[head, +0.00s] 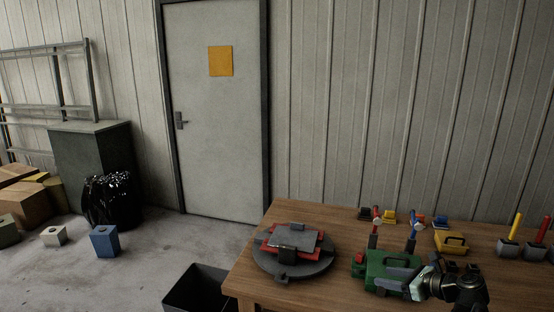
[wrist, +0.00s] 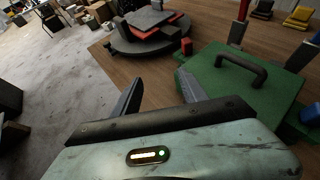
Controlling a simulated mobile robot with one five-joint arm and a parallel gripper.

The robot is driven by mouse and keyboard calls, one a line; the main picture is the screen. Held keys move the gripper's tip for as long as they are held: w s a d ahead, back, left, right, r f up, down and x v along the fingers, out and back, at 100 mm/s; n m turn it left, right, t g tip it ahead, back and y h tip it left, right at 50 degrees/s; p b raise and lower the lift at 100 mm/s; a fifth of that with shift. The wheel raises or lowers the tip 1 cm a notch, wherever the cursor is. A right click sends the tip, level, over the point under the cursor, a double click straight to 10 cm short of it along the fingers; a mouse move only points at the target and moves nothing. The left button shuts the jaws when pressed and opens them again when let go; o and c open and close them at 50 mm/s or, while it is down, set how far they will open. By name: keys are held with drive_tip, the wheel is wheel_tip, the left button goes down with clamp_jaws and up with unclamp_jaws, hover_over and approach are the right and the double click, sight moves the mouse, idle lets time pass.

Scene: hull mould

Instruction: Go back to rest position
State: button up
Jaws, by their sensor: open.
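My gripper (head: 390,282) is at the front of the wooden table in the head view, over or beside a green block with a dark handle (head: 372,264). In the wrist view my gripper (wrist: 157,88) has its two dark fingers apart with nothing between them. The green block (wrist: 225,82) lies just beyond and right of the fingers there. Whether a finger touches it, I cannot tell. My arm hides part of the block's right side in the head view.
A round grey turntable (head: 310,268) bears red and grey plates on the table (head: 300,215). A yellow handled block (head: 451,241) and several small coloured tools stand at the back. A black bin (head: 205,285) stands on the floor left of the table.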

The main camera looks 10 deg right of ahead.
drive_tip(key=a+f+n+g+p, duration=0.2)
drive_tip(key=a+n+g, duration=0.35)
drive_tip(key=a, duration=0.95)
drive_tip(key=a+f+n+g+p, duration=0.25)
drive_tip(key=a+n, duration=0.55)
drive_tip(key=a, duration=0.7)
drive_tip(key=s+a+f+n+g+h, duration=0.2)
drive_tip(key=s+n+h, duration=0.1)
drive_tip(key=n, duration=0.3)
drive_tip(key=s+d+f+n+h, duration=0.1)
drive_tip(key=s+d+n+h, duration=0.1)
drive_tip(key=d+n+h, duration=0.2)
drive_tip(key=shift+s+d+f+n+g, duration=0.35)
drive_tip(key=shift+d+n, duration=1.1)
drive_tip(key=shift+n, duration=1.4)
drive_tip(key=shift+c, duration=0.2)
